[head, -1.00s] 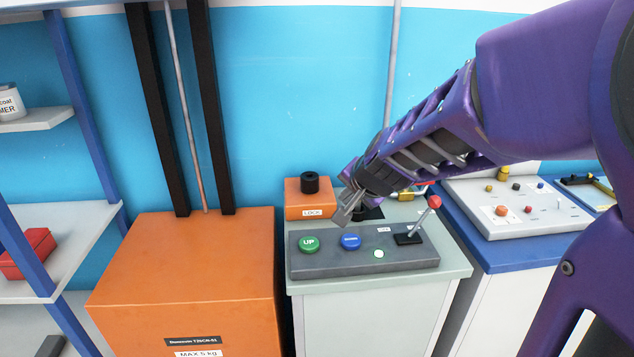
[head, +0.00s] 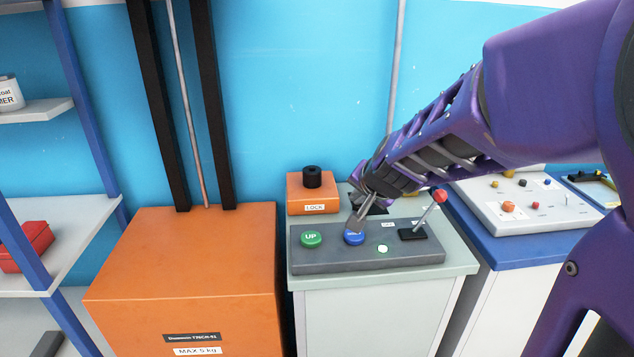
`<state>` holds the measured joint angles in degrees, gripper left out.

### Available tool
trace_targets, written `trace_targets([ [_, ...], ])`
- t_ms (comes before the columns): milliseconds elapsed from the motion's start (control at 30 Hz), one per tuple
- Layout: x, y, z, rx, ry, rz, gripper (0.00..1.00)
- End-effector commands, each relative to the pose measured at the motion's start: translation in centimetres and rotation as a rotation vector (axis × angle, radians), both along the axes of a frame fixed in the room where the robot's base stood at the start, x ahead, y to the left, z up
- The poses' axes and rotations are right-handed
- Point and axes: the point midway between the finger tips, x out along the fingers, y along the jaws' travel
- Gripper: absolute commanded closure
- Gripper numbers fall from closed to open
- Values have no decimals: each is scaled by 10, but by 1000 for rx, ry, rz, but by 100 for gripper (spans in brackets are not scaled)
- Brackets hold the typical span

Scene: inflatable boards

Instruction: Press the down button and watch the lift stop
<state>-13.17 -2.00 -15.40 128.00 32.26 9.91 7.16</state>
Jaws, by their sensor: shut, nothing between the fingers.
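The blue down button (head: 353,239) sits on a dark grey control panel (head: 330,259), on top of a pale cabinet. The green UP button (head: 311,240) is to its left. My gripper (head: 353,228) is shut and empty, pointing down with its tips at the far edge of the blue button. The fingers hide part of the button. I cannot tell whether the tips touch it or whether it is pressed in. The orange lift box (head: 190,260), marked MAX 5 kg, stands to the left, in front of two black vertical rails (head: 207,105).
An orange LOCK box (head: 311,196) with a black knob stands behind the panel. A red-topped lever (head: 440,197) and a lit green-white lamp (head: 382,249) are right of the blue button. A shelf (head: 70,240) is at far left, a blue bench (head: 530,251) at right.

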Motion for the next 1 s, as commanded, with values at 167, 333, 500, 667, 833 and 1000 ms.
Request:
trace_targets([
  [167,0,0,-35,0,1,-1,100],
  [333,0,0,-56,0,1,-1,100],
  [500,0,0,-64,1,0,-1,100],
  [667,0,0,-64,1,0,-1,100],
  [833,0,0,-64,1,0,-1,100],
  [1000,0,0,-64,1,0,-1,100],
])
